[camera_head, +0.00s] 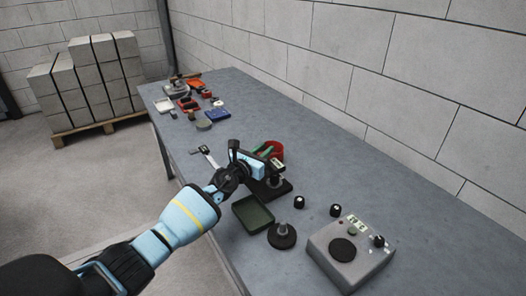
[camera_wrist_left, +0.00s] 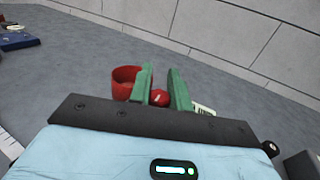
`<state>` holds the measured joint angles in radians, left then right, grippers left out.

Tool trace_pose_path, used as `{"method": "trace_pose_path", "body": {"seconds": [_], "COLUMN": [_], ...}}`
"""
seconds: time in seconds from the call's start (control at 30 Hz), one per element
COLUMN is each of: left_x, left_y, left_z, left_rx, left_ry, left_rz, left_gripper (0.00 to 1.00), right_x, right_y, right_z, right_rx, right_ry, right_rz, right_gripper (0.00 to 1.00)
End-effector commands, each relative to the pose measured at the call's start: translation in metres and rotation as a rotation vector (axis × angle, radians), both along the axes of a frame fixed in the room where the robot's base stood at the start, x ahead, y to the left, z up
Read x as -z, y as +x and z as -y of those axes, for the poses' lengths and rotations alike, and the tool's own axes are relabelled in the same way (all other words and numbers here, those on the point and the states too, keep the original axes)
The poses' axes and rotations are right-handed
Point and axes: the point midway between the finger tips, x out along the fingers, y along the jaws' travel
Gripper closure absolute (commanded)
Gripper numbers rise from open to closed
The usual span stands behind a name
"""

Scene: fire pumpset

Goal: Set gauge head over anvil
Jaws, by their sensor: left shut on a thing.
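My left gripper (camera_head: 266,151) reaches over the bench from the lower left. In the left wrist view its two green fingers (camera_wrist_left: 162,90) stand a little apart with a small red round part (camera_wrist_left: 160,98) between them. The gripper is shut on what looks like the gauge head, whose pale marked face (camera_wrist_left: 203,110) shows past the right finger. In the head view the gauge head (camera_head: 277,165) is partly hidden by the gripper, above a dark stand base (camera_head: 272,188). The anvil cannot be told apart clearly. My right gripper is not in view.
A red cup (camera_head: 278,149) stands close behind the gripper. A green tray (camera_head: 252,214), a round black base with a metal post (camera_head: 282,236), small black knobs and a grey control box (camera_head: 350,252) lie nearer. A caliper (camera_head: 207,156) lies left.

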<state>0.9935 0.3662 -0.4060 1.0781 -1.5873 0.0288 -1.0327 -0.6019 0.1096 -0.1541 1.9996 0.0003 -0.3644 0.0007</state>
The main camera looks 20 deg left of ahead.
Motion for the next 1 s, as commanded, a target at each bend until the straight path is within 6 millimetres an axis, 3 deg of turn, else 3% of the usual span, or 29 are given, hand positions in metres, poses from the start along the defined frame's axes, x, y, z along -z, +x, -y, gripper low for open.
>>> {"method": "trace_pose_path", "body": {"seconds": [0.3,0.33,0.5,1.0], "left_x": [-0.0017,-0.0017,-0.0013,-0.0001], "left_y": [0.0006,0.0006,0.0004,-0.0008], "left_z": [-0.0002,-0.0003,-0.0002,-0.0033], "left_rx": [-0.002,-0.002,-0.001,0.0], "left_ry": [-0.001,-0.001,-0.001,0.001], "left_rz": [0.003,0.003,0.003,0.001], "left_gripper": [1.0,0.8,0.59,0.59], "right_x": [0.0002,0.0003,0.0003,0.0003], "right_y": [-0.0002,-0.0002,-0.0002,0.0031], "right_z": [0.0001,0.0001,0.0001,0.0], "right_rx": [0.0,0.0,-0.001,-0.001], "right_ry": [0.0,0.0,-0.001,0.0], "right_rz": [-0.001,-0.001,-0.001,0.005], "right_gripper": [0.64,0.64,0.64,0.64]}}
